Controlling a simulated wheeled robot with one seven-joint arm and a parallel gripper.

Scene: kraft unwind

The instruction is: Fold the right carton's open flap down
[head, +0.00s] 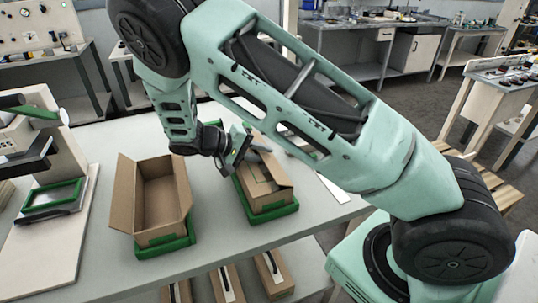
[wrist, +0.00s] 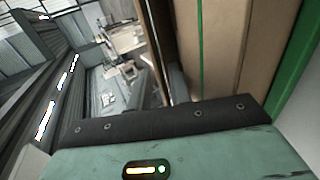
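The right carton (head: 262,184) is brown cardboard and sits in a green tray (head: 272,214) on the pale table. A flap (head: 277,187) at its near side stands out at a slant, and the top behind it looks partly covered. My gripper (head: 236,150) is at the carton's far left edge, close to it; I cannot tell whether they touch. My arm hides part of the carton's far side. In the wrist view brown cardboard (wrist: 225,50) with green strips fills the upper right, very near. The fingertips are not clear, so open or shut cannot be told.
A second carton (head: 150,220), open at the top with flaps standing, sits in another green tray (head: 165,246) to the left. A machine with a green-framed plate (head: 52,196) stands at the table's left. More cartons (head: 225,284) lie on a shelf below. The table front is clear.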

